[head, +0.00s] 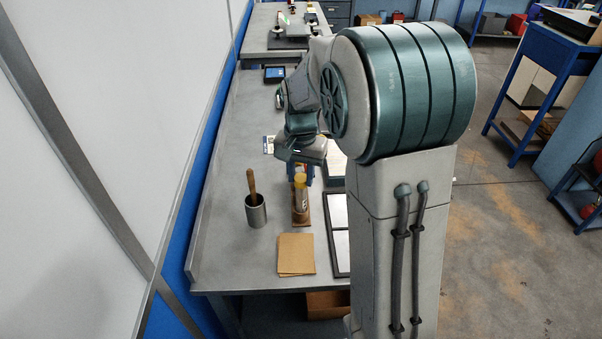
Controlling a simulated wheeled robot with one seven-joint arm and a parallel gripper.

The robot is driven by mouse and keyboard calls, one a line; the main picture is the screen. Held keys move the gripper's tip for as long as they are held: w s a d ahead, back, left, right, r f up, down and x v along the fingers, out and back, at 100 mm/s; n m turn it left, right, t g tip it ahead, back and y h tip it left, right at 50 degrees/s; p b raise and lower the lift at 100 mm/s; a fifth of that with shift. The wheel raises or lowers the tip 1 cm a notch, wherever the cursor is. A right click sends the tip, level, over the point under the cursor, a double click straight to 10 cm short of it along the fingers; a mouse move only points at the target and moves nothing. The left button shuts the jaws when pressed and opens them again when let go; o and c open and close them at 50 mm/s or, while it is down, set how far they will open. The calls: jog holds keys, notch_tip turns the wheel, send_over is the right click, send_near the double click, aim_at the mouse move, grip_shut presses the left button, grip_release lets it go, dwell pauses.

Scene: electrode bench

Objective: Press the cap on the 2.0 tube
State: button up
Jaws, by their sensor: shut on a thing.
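My gripper (304,170) is at the end of my arm, low over the bench and pointing down. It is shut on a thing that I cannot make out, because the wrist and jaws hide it. The tube stands on a brown wooden base (301,219). I cannot read a 2.0 label, and no separate loose cap shows.
A grey cup (256,214) with a wooden-handled tool stands left of the tube. A brown pad (296,254) lies in front, and a dark-framed tray (338,235) lies to the right. A small dark device (274,75) sits farther back.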

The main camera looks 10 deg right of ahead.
dwell(0.3)
jog(key=o, duration=1.5)
jog(key=shift+r+p, duration=2.8)
jog(key=shift+r, duration=0.75)
jog(key=shift+c, duration=0.3)
grip_shut()
jog(key=shift+f, duration=0.2)
